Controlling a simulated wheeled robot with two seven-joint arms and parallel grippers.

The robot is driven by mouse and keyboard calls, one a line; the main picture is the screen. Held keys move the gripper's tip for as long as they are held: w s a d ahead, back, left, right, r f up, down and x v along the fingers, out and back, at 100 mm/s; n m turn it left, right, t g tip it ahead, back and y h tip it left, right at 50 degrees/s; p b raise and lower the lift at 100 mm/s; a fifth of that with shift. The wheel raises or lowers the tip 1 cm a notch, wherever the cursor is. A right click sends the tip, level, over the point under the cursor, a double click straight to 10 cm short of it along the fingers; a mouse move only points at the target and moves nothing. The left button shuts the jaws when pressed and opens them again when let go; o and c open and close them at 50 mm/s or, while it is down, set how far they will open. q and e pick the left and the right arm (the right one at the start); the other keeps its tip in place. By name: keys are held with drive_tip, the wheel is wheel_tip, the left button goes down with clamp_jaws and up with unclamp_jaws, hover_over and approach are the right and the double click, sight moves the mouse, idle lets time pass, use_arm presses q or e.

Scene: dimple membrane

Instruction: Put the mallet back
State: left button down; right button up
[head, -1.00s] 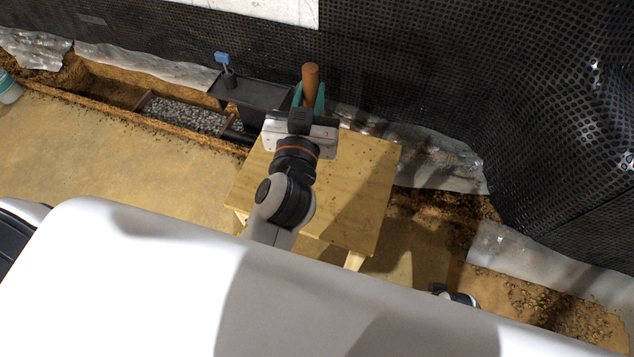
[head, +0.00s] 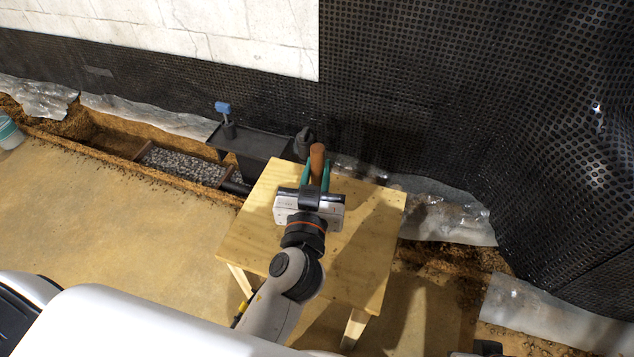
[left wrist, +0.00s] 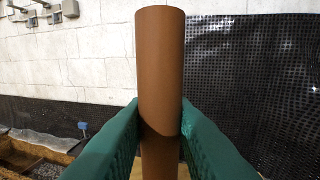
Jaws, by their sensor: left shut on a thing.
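My left gripper (head: 314,172) has green fingers and is shut on a brown cylinder (head: 317,160), which looks like the mallet's handle. The cylinder stands up from between the fingertips, over the far part of the wooden table (head: 257,227). In the left wrist view, the brown cylinder (left wrist: 160,72) is upright between the two green fingers (left wrist: 160,132). The mallet's head cannot be made out; the lower part is hidden by the gripper. Whether the cylinder touches the table cannot be told. My right gripper is not clearly visible.
A black box (head: 262,146) with a blue-topped fitting (head: 223,109) stands behind the table in a trench with gravel (head: 180,163). A dark rounded object (head: 303,141) is at the table's far edge. A dimpled black membrane (head: 440,90) covers the wall. The table's near half is clear.

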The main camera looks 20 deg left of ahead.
use_arm(q)
wheel_tip(320, 180, down, 2)
drive_tip(key=shift+f+b, duration=0.2)
drive_tip(key=shift+b, duration=0.15)
drive_tip(key=shift+f, duration=0.1)
drive_tip(key=c, duration=1.2)
unclamp_jaws()
drive_tip(key=shift+c, duration=0.2)
